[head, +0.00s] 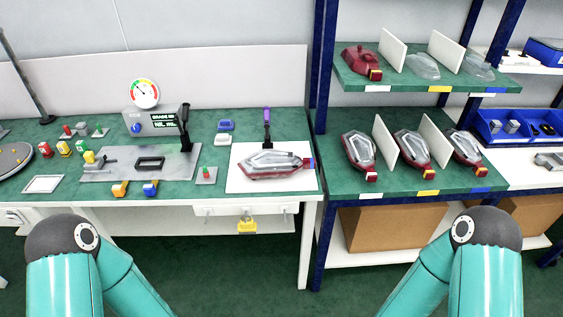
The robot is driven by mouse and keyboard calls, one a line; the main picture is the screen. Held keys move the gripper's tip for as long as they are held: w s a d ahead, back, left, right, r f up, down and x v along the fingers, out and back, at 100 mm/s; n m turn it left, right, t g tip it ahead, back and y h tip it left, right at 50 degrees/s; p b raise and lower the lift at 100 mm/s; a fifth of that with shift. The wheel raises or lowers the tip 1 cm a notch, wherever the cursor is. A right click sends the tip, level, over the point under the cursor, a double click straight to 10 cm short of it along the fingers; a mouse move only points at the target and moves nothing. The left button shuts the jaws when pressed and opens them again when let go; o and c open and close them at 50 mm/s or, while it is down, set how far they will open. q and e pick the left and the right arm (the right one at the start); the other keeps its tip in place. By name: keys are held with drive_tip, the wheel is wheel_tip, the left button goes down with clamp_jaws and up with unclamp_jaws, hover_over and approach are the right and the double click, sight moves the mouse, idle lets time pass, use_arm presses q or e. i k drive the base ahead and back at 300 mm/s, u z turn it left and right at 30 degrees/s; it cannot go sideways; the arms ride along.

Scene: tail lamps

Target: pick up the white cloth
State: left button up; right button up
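A small white folded piece, which looks like the white cloth (222,140), lies on the green bench top of the left table, just in front of a similar blue piece (225,125). It is to the left of the white mat (240,183) that bears a red and clear tail lamp (270,166). Nothing touches the white piece from above. My two teal arms show at the lower left and lower right, well below and apart from it. Neither gripper is in view.
A grey plate (110,175) with a black handle lies left of the cloth, before a gauge box (150,123). A small stand (206,176) is in front of the cloth. A white square tray (43,184) lies at the left. Lamp shelves (400,183) with blue posts stand to the right.

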sight(221, 139)
drive_tip(key=z, duration=0.05)
drive_tip(key=i, duration=0.9)
drive_tip(key=u, duration=0.1)
